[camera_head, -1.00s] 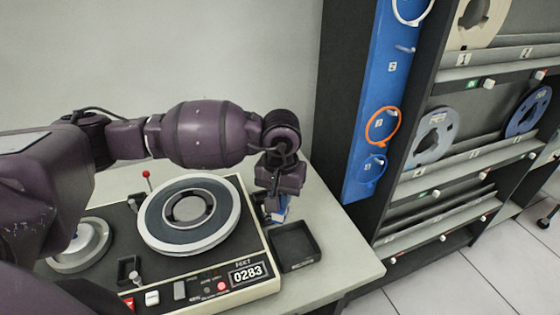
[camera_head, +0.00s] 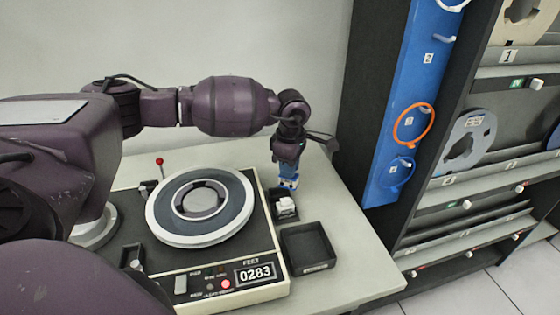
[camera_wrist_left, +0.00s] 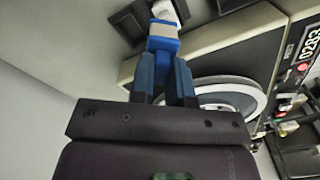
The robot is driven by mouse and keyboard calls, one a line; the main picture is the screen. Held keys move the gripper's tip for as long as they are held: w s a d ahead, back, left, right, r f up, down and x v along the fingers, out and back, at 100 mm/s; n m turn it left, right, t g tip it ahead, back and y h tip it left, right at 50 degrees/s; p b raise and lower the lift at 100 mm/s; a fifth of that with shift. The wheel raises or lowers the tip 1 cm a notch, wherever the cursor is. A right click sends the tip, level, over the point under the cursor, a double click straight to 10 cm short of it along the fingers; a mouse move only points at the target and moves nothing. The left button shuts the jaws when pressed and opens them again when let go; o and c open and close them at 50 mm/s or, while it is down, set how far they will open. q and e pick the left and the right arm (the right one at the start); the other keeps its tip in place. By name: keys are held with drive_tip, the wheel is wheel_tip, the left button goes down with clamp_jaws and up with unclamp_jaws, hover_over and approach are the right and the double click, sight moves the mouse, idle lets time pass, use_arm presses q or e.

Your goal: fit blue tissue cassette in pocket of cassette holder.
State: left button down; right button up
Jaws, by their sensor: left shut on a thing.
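My left gripper (camera_head: 287,175) points down past the recorder's right side and is shut on the blue tissue cassette (camera_head: 288,184). In the left wrist view the cassette (camera_wrist_left: 162,44) sits between the blue fingers, its pale face outward. A small dark holder (camera_head: 285,217) with a white block (camera_head: 284,204) in it stands on the table just in front of the cassette. In the wrist view the white block (camera_wrist_left: 166,11) shows just beyond the cassette. The cassette appears apart from the holder, but the exact gap is hard to tell. My right gripper is not in view.
An empty black tray (camera_head: 308,246) lies in front of the holder. The tape recorder (camera_head: 262,253), with a large reel (camera_head: 200,206), stands close on the left. The table (camera_head: 345,238) is clear to the right. A reel cabinet (camera_head: 372,110) stands beyond.

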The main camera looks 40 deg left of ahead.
use_arm(q)
drive_tip(key=w+a+f+n+b, duration=0.1)
drive_tip(key=f+n, duration=0.1)
drive_tip(key=w+a+f+n+b, duration=0.1)
drive_tip(key=a+f+n, duration=0.1)
drive_tip(key=n, duration=0.1)
drive_tip(key=w+a+f+n+b, duration=0.1)
drive_tip(key=a+f+n, duration=0.1)
drive_tip(key=shift+a+f+n+b, duration=0.2)
drive_tip(key=shift+f+n+b, duration=0.1)
drive_tip(key=shift+f+n, duration=0.1)
drive_tip(key=shift+w, duration=0.1)
idle(0.5)
idle(0.6)
drive_tip(key=shift+r, duration=0.1)
